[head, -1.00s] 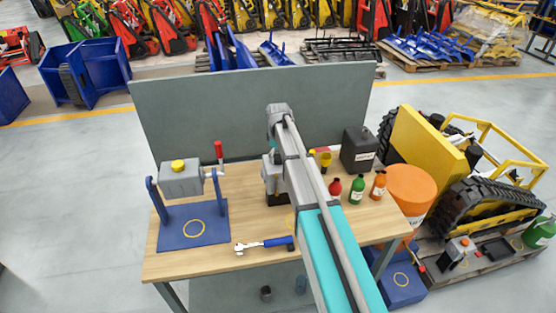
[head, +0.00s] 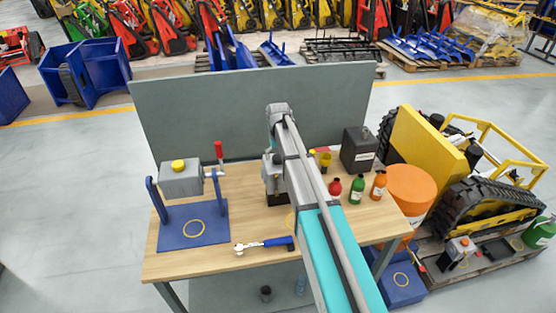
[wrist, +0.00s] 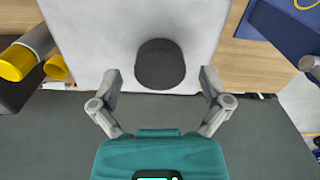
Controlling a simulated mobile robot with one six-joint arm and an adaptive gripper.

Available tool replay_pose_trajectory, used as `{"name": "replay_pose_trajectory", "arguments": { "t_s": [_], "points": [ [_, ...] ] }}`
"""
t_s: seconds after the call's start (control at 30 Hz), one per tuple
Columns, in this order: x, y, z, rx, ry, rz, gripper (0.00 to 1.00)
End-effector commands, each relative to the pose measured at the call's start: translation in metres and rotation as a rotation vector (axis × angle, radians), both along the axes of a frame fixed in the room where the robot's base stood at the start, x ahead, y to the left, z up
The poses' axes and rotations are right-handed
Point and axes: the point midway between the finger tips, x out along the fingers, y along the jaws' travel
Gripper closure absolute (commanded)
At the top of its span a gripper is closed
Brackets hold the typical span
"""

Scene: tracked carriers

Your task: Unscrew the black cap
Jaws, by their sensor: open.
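The black cap (wrist: 160,65) shows from above in the wrist view as a dark round knob on a light grey block (wrist: 105,30). My gripper (wrist: 161,77) is open, with one finger on each side of the cap. Clear gaps show between the cap and both fingertips; I cannot tell the height difference. In the head view the grey block (head: 270,172) stands on the wooden bench, partly hidden behind my arm. I cannot make out the cap or the fingers clearly there.
The wooden bench (head: 235,205) has a grey back panel (head: 200,105). A blue stand with a grey tank (head: 181,181) is at left, a ratchet (head: 265,244) at the front. Red, green and orange bottles (head: 357,190) and a dark canister (head: 358,150) stand right of my arm.

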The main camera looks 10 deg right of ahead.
Motion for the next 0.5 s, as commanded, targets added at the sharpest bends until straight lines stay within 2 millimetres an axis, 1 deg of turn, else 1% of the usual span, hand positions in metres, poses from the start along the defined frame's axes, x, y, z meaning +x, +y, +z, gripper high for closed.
{"name": "replay_pose_trajectory", "arguments": {
  "t_s": [0.27,0.5],
  "points": [
    [-0.0001,0.0000,0.0000,0.000,0.000,-0.028,0.03],
    [0.0000,0.0000,0.0000,0.000,0.000,-0.187,0.03]
  ]
}}
